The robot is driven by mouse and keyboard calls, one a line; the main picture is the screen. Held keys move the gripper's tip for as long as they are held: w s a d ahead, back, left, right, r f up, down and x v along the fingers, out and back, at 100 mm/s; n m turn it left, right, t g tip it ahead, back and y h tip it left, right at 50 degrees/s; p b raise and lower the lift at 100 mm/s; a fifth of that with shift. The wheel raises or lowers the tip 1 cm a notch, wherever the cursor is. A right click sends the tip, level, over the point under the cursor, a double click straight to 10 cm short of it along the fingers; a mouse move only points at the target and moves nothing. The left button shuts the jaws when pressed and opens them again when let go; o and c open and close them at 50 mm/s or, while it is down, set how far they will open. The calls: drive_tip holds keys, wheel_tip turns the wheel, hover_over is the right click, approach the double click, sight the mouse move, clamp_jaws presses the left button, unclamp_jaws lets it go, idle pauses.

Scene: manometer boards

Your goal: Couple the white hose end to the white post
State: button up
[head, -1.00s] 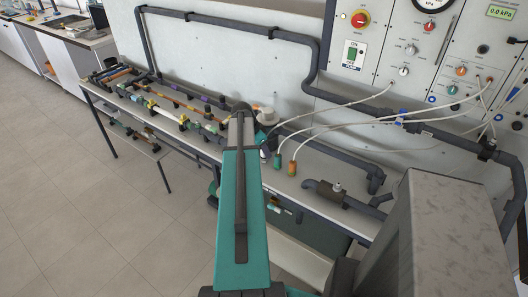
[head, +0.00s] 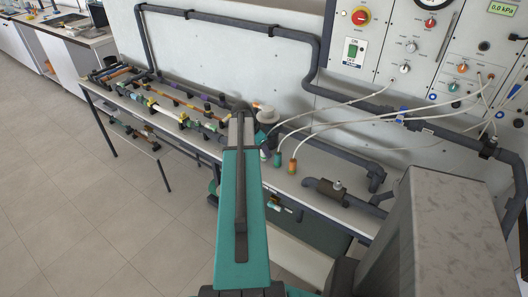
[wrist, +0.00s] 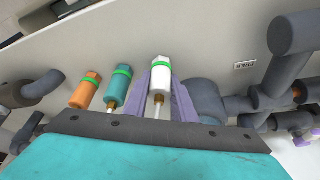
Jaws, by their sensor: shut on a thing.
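The white hose end (wrist: 160,73) has a green band and stands between the purple fingers of my gripper (wrist: 160,88) in the wrist view. The fingers are shut on it. Its clear hose tail runs down towards my wrist. In the head view my teal arm covers the gripper and most of the white hose end. I cannot pick out the white post in either view.
The teal hose end (wrist: 118,86) and orange hose end (wrist: 85,90) stand close beside the held one; the head view shows the teal one (head: 277,160) and orange one (head: 292,167) too. Grey pipes (wrist: 293,35) crowd the right. A pipe-laden bench (head: 330,208) runs along the wall.

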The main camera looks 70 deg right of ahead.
drive_tip(key=o, duration=1.2)
drive_tip(key=shift+f, duration=0.1)
drive_tip(key=shift+c, duration=0.2)
drive_tip(key=b+v, duration=0.2)
drive_tip(key=v, duration=1.2)
drive_tip(key=shift+b, duration=0.35)
